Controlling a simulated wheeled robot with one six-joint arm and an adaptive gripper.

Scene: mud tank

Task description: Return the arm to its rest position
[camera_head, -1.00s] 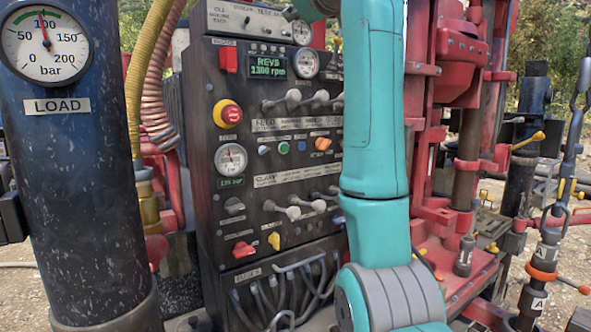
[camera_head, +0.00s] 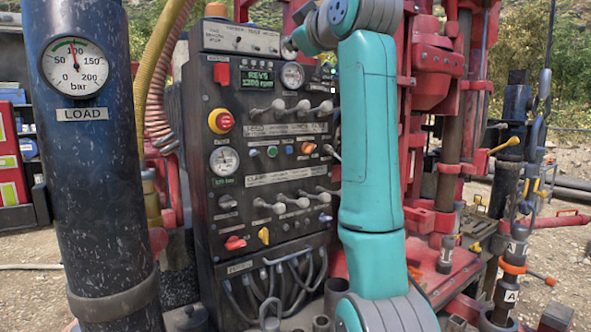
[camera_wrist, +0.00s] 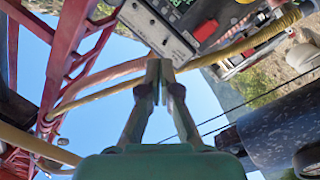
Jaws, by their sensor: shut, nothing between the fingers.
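My gripper (camera_wrist: 163,75) shows in the wrist view with its two fingers together and nothing between them. It points up in that picture, toward the top box of the control console (camera_wrist: 155,28) and the yellow hose (camera_wrist: 243,45), with open sky around the fingers. I cannot tell its distance to them. In the head view my teal arm (camera_head: 370,140) stands upright in front of the console's right side, bent over at the grey joint at the top. My gripper is not clearly visible there.
The console (camera_head: 212,150) carries several levers, knobs and a red stop button (camera_head: 222,120). A dark column with a LOAD gauge (camera_head: 75,68) stands at the left. Red rig framework (camera_head: 440,75) is close behind my arm at the right. Hoses (camera_head: 160,90) hang behind the column.

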